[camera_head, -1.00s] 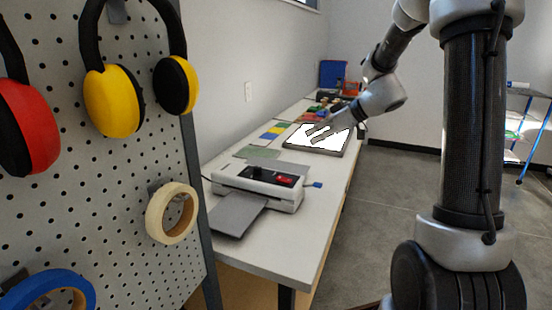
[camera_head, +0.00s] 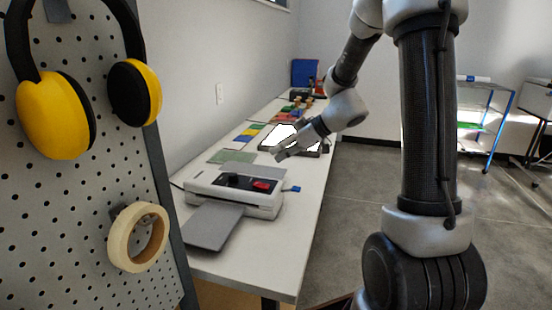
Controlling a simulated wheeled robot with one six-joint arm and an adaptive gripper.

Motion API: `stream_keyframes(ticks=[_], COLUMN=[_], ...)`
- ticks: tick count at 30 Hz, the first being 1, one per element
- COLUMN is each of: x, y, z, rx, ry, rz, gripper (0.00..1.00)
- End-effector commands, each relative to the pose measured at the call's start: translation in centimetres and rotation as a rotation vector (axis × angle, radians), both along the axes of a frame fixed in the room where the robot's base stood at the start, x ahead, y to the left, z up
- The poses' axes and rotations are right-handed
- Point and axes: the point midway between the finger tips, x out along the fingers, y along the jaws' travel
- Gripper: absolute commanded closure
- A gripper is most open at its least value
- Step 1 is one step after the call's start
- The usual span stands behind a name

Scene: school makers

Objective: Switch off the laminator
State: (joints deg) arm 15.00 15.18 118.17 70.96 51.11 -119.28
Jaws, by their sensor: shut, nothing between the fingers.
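The laminator (camera_head: 235,193) is a white and grey box on the near part of the long white table. Its top has a dark panel with a black knob and a red switch (camera_head: 263,185) at the right end. Whether the switch is on or off is too small to tell. A grey tray (camera_head: 213,224) sticks out at its front. My gripper (camera_head: 278,155) is shut and empty. It hangs above the table, beyond the laminator and up and to the right of the red switch in the picture, apart from it.
A light pad (camera_head: 316,149) lies behind my gripper. Green cutting mats (camera_head: 232,156) and coloured cards lie beyond the laminator. A blue plug-like piece (camera_head: 295,189) is at its right side. A pegboard (camera_head: 100,215) with ear defenders and tape stands at the near left.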

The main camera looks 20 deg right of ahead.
Motion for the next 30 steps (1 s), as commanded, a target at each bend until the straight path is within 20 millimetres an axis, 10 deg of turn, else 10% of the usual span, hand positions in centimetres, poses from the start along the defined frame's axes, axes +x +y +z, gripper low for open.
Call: stream_keyframes(ticks=[11, 30], x=[3.6, 3.9], y=[5.2, 5.4], z=[-5.0, -8.8], rx=[0.001, 0.000], ry=[0.003, 0.000], rz=[0.003, 0.000], gripper=[1.00, 1.00])
